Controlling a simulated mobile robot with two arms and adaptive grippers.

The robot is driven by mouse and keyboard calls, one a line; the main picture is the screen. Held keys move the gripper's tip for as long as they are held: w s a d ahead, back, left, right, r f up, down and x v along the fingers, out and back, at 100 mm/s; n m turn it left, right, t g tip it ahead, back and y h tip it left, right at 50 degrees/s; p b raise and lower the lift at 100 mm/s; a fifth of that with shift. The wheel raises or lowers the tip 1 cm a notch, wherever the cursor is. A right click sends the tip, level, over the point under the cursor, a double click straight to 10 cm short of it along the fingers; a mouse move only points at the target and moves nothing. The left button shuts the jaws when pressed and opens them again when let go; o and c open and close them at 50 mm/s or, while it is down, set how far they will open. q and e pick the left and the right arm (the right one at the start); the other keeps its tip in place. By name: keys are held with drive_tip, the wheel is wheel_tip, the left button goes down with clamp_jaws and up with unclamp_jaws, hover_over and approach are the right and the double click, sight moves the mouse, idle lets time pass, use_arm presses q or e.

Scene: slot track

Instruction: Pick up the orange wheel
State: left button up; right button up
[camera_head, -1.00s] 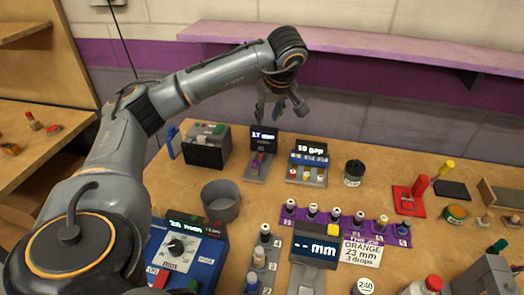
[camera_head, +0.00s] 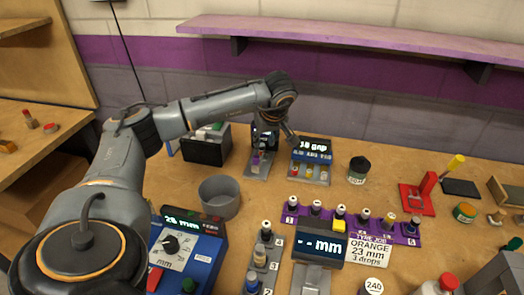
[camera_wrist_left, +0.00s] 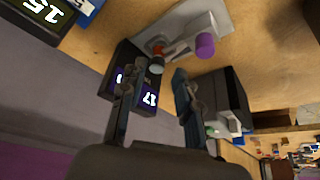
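My left gripper (camera_head: 277,137) is above the back of the table, over a small grey stand (camera_head: 257,166) in front of a dark display. In the left wrist view my left gripper (camera_wrist_left: 155,76) has its two fingers apart, with nothing held between them. The stand (camera_wrist_left: 180,35) shows beyond the fingertips, with a purple knob (camera_wrist_left: 205,45) and a small orange-red part (camera_wrist_left: 157,47) beside a grey tip. I cannot tell if that part is the orange wheel; no orange wheel is clearly seen elsewhere. My right gripper is not in view.
A black box (camera_head: 206,150) stands left of the stand, and a rack with a "15 gap" display (camera_head: 310,172) stands right of it. A grey round bin (camera_head: 219,195) is nearer.

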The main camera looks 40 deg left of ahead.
sight(263, 146)
use_arm(q)
drive_tip(key=x, duration=0.5)
drive_tip(key=shift+w+a+p, duration=0.1)
drive_tip(key=shift+w+p, duration=0.05)
drive_tip(key=shift+p, duration=0.25)
drive_tip(key=shift+r, duration=0.1)
clamp_jaws()
drive_tip(key=shift+r, duration=0.1)
